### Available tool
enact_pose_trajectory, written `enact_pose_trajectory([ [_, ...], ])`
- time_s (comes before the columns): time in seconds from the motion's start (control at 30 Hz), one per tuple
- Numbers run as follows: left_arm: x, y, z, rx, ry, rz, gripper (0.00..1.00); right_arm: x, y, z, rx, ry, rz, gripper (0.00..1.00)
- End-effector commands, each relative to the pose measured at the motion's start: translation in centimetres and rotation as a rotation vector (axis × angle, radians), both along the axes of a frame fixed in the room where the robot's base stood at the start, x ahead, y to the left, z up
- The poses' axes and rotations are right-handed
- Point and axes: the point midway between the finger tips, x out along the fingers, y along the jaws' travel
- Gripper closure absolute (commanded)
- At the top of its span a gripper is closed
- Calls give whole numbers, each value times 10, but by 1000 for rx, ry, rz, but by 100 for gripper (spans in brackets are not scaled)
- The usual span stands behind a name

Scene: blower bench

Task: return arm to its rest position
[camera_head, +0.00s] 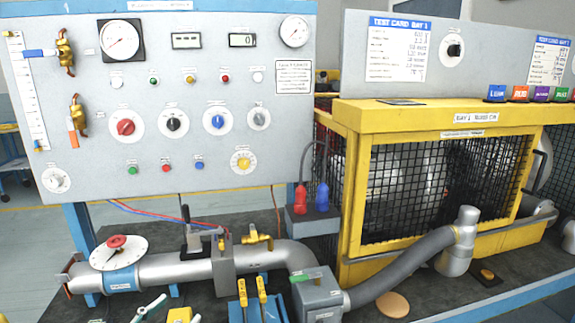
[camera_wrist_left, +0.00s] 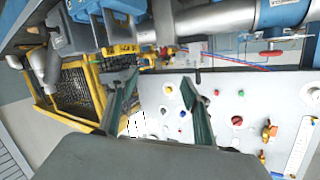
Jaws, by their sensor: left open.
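My left gripper (camera_wrist_left: 160,84) shows in the left wrist view with its two dark green fingers spread apart. Nothing is between the fingertips; the grey control panel (camera_wrist_left: 250,115) shows behind them, upside down in this view. The fingers look apart from the panel and from the yellow-framed cage (camera_wrist_left: 72,88). In the head view I cannot clearly make out the left gripper. My right gripper is in neither view.
In the head view the control panel (camera_head: 190,105) stands upright at the left and the yellow cage (camera_head: 360,160) at the right. A silver pipe (camera_head: 170,268) with a red-knobbed valve (camera_head: 117,250), a grey hose (camera_head: 405,262) and a blue tool holder (camera_head: 272,308) occupy the bench.

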Motion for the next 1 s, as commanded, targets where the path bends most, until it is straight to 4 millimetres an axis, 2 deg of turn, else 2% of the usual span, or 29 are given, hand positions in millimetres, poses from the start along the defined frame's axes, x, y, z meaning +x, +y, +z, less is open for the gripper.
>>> enact_pose_trajectory([
  [0.03, -12, 11, -31, 71, 85, 31, 52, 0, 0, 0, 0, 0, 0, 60],
  [0.1, -30, 28, -67, 172, 193, 76, 52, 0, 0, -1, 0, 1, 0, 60],
  [0.2, -55, 51, -104, 287, 315, 128, 52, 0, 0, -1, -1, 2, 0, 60],
  [0.3, -76, 70, -127, 371, 403, 168, 52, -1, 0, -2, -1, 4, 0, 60],
  [0.5, -115, 102, -157, 505, 546, 235, 52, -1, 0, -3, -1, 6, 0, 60],
  [0.77, -164, 139, -179, 656, 700, 310, 52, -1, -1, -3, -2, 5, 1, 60],
  [1.0, -147, 106, -218, 545, 643, 243, 52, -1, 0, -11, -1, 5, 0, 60],
])
